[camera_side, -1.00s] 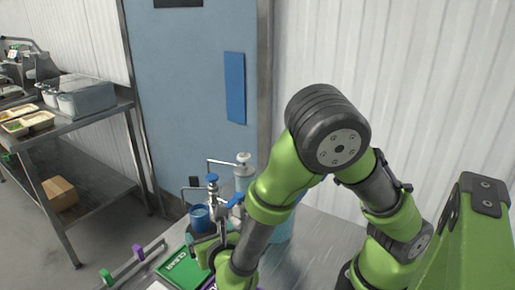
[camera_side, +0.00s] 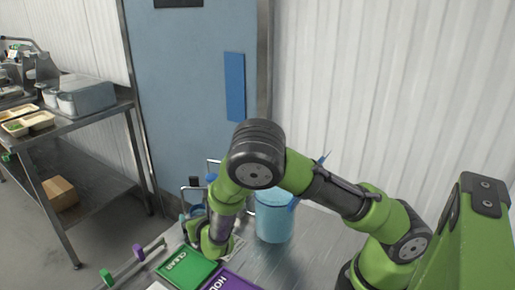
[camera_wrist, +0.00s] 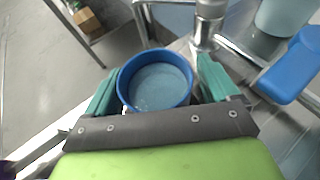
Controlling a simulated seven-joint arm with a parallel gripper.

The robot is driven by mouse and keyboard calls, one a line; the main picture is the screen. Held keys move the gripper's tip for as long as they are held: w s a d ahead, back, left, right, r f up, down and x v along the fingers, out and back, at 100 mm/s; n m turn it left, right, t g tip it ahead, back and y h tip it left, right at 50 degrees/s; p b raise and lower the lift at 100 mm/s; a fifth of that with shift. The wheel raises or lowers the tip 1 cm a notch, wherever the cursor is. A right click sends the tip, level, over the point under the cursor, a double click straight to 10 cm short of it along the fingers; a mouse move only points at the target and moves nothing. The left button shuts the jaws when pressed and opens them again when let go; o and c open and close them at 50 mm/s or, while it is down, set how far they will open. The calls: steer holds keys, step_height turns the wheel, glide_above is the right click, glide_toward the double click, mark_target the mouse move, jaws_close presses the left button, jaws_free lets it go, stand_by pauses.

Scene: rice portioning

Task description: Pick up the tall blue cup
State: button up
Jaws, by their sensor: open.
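In the wrist view the blue cup (camera_wrist: 157,84) is seen from above, with a round, darker blue rim and a paler inside. The teal fingers of my gripper (camera_wrist: 158,88) stand apart, one on each side of the cup. I cannot tell whether either finger touches it. In the side view only a sliver of the cup (camera_side: 195,211) shows behind my arm, and the fingers are mostly hidden there.
A metal post (camera_wrist: 209,22) stands close beyond the right finger. A large light-blue container (camera_side: 273,218) is right of my gripper. A green sign (camera_side: 186,268) and a purple sign (camera_side: 232,282) lie at the front of the bench. A bare metal surface lies to the right.

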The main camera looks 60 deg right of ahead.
steer(key=shift+w, duration=0.1)
steer(key=shift+c, duration=0.2)
steer(key=c, duration=1.1)
